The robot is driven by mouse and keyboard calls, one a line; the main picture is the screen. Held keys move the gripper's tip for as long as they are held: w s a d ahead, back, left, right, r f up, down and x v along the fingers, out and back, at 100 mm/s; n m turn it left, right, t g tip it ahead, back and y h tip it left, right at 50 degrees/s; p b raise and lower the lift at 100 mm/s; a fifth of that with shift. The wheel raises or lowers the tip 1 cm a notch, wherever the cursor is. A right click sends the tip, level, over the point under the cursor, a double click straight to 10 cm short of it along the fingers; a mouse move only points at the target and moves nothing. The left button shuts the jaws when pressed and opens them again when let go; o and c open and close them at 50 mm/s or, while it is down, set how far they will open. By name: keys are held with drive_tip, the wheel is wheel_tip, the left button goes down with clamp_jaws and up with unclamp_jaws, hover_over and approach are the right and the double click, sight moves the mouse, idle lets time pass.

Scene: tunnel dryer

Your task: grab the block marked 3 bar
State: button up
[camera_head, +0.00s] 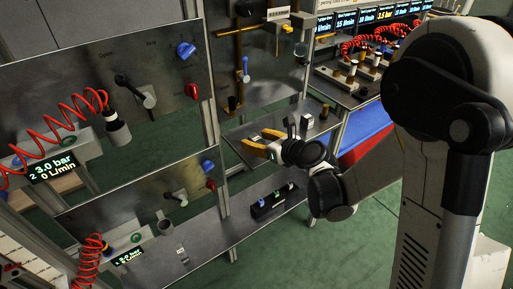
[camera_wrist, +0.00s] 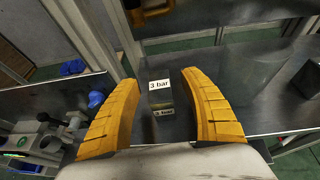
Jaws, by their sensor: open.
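A dark block with a white label reading 3 bar (camera_wrist: 160,97) stands on the metal shelf (camera_wrist: 262,88) in the wrist view. A second label with the same marking shows lower on its near face. My gripper (camera_wrist: 159,77) is open, with one yellow finger on each side of the block. A gap shows on both sides and I see no contact. In the head view my gripper (camera_head: 262,141) is over the shelf beside the metal frame; I cannot make out the block between the fingers there.
A dark block (camera_wrist: 308,78) sits at the right edge of the wrist view. Metal frame posts and a blue knob (camera_wrist: 96,99) are at the left. In the head view, panels with red coiled hoses (camera_head: 60,118) fill the left, and a blue bin (camera_head: 367,125) is behind my arm.

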drive_tip(key=shift+r, duration=0.1)
clamp_jaws()
idle(0.3)
